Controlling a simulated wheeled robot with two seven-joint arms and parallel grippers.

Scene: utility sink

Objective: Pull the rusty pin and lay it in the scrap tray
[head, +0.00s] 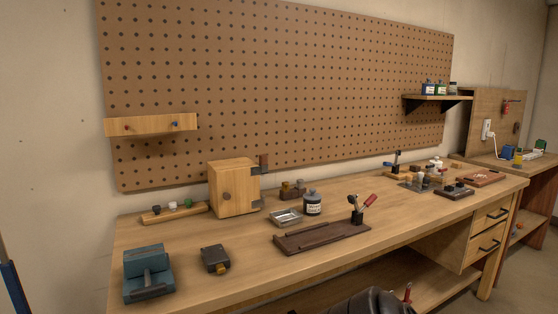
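No pin can be made out for certain. A light wooden block (232,187) stands on the workbench, with a dark round spot on its front face and a brown piece and dark metal fittings at its right edge. A small shallow metal tray (286,218) lies just right of the block and looks empty; it may be the scrap tray. Neither of my grippers shows in the head view.
A blue-grey vise-like tool (148,275) and a small dark block (215,259) sit at the front left. A dark wooden board (322,236) lies mid-bench. Small items crowd the right end; the front middle is clear.

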